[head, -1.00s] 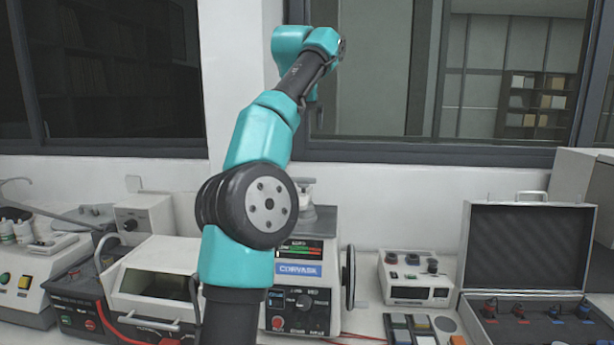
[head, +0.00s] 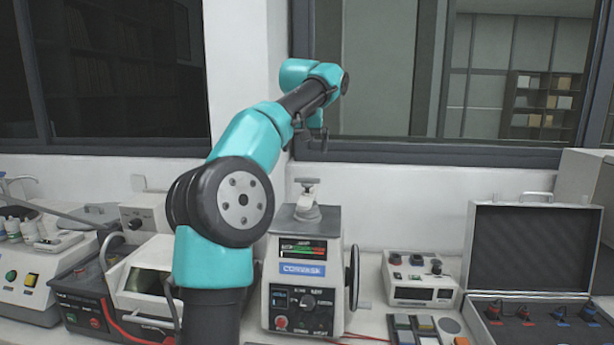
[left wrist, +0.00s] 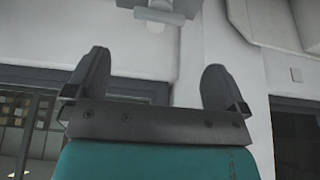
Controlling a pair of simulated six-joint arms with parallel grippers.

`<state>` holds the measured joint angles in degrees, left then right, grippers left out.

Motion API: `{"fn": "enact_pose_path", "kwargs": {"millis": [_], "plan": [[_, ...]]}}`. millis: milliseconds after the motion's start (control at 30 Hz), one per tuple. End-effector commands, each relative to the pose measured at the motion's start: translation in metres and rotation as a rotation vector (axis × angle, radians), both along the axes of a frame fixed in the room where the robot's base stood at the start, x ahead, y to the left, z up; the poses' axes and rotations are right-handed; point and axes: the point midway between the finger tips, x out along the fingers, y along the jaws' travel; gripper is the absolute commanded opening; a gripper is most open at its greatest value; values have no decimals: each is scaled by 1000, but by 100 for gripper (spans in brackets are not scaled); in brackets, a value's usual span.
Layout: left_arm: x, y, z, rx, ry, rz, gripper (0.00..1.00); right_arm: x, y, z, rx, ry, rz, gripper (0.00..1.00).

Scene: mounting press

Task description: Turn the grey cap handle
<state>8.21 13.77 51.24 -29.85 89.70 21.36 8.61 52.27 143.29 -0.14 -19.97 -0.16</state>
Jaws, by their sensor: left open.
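The grey cap handle (head: 307,184) is a T-shaped grip on top of the mounting press (head: 303,258), at the middle of the head view. My left gripper (head: 322,146) hangs pointing down, above and slightly right of the handle, with a gap between them. In the left wrist view the two dark fingers (left wrist: 155,85) are spread wide with nothing between them. The grey handle (left wrist: 160,14) shows at the top edge of that view, beyond the fingertips and partly cut off. My right gripper is in neither view.
A black handwheel (head: 352,278) is on the press's right side. A small control box (head: 420,281) and an open case (head: 520,250) stand to the right. A white machine with a window (head: 145,280) stands to the left. A window frame (head: 430,152) runs behind.

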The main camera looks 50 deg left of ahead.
Motion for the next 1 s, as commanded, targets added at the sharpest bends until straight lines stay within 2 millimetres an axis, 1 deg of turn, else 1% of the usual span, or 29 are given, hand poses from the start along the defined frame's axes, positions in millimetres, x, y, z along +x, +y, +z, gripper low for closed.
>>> {"fn": "enact_pose_path", "kwargs": {"millis": [33,100,500,700,1000], "plan": [[2,2,-9,-1,4,1,100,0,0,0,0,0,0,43],[5,5,-20,-2,5,2,100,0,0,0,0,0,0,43],[25,21,-80,0,3,1,100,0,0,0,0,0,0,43],[30,24,-95,-1,2,0,100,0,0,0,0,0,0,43],[31,25,-96,-1,1,0,100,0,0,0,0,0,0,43]]}}
